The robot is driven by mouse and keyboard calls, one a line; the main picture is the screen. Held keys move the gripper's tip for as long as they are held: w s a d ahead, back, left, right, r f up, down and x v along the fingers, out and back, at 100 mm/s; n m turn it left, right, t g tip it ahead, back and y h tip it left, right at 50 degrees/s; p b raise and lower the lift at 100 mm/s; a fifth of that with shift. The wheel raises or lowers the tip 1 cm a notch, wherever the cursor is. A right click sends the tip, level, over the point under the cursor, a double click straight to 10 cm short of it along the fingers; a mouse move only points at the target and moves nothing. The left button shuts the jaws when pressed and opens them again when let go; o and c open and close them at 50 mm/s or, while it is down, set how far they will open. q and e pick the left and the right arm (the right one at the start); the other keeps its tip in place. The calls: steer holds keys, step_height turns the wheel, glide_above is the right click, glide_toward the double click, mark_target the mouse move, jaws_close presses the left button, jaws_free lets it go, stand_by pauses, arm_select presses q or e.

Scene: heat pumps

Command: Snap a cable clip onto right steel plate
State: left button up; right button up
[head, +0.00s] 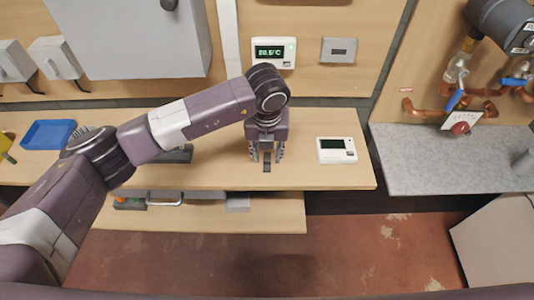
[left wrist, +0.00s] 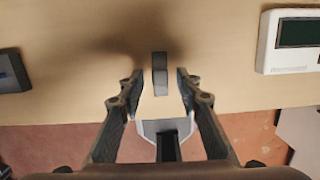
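My left gripper (head: 267,158) points down over the wooden worktop, its fingers spread apart. In the left wrist view the open fingertips (left wrist: 159,84) stand on either side of a small dark grey block (left wrist: 159,72), apparently the cable clip, with a gap on both sides. The block also shows between the fingers in the head view (head: 267,168); whether it touches the worktop is hard to tell. A small grey metal-looking plate (head: 339,42) with a dark strip is on the wall, right of a thermostat; I cannot tell whether it is the right steel plate. My right gripper is not in view.
A white display unit (head: 337,150) lies on the worktop (head: 215,175), right of my gripper. A lit thermostat (head: 273,52) hangs on the wall behind. A blue tray (head: 48,134) is far left. Copper pipes (head: 430,112) rise over a grey counter (head: 430,160) at right.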

mark_target(267, 159)
arm_select(q)
steer(key=shift+r, duration=0.1)
steer(key=shift+c, duration=0.7)
jaws_close()
steer(key=shift+r, duration=0.1)
steer(key=shift+r+p, duration=1)
steer(key=shift+r, duration=1.9)
